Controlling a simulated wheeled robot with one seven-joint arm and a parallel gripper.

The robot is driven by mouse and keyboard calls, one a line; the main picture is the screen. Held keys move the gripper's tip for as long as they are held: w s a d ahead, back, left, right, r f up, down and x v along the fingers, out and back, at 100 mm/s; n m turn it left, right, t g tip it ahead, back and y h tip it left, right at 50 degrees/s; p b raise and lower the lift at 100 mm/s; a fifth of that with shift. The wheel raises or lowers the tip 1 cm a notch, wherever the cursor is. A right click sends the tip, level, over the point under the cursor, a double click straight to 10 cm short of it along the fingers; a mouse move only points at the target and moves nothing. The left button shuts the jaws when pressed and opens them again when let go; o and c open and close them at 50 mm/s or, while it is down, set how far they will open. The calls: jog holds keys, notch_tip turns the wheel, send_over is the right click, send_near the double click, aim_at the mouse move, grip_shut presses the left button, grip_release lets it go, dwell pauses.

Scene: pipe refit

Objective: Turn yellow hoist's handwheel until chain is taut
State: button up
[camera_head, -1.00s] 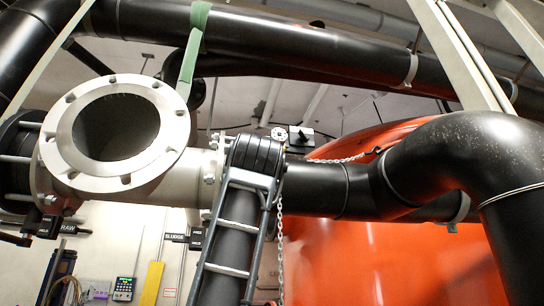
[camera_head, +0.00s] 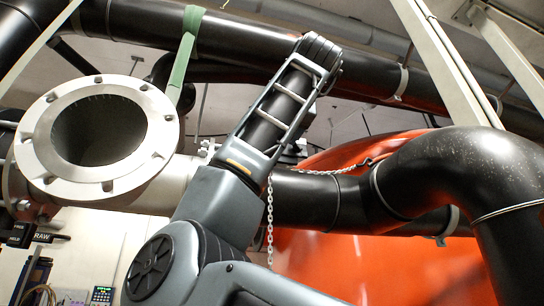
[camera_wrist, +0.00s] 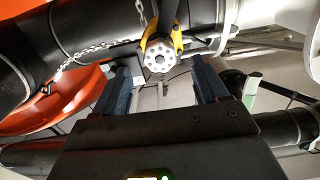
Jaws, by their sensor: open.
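The yellow hoist (camera_wrist: 163,22) shows in the wrist view, top centre, with its pale round handwheel (camera_wrist: 159,55) facing the camera. My gripper (camera_wrist: 160,75) is open, its two dark fingers apart with nothing held between them. In the picture the handwheel lies just beyond and between the fingertips; I cannot tell the remaining distance. A chain (camera_wrist: 97,48) runs from near the hoist down-left along a black pipe and sags a little. In the head view the chain (camera_head: 330,171) also runs to the right, and a loose length hangs down. There my arm hides the hoist.
A flanged grey pipe opening (camera_head: 100,135) is at the left in the head view. Black pipes (camera_head: 450,165) cross the scene, with a large orange tank (camera_head: 370,265) behind. A green strap (camera_head: 186,55) hangs on the upper pipe. Thin struts stand at upper right.

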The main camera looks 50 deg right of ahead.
jog(key=p+x, duration=0.1)
jog(key=x, duration=0.3)
jog(key=shift+w+d, duration=0.15)
jog(key=shift+w, duration=0.1)
jog(key=c, duration=1.1)
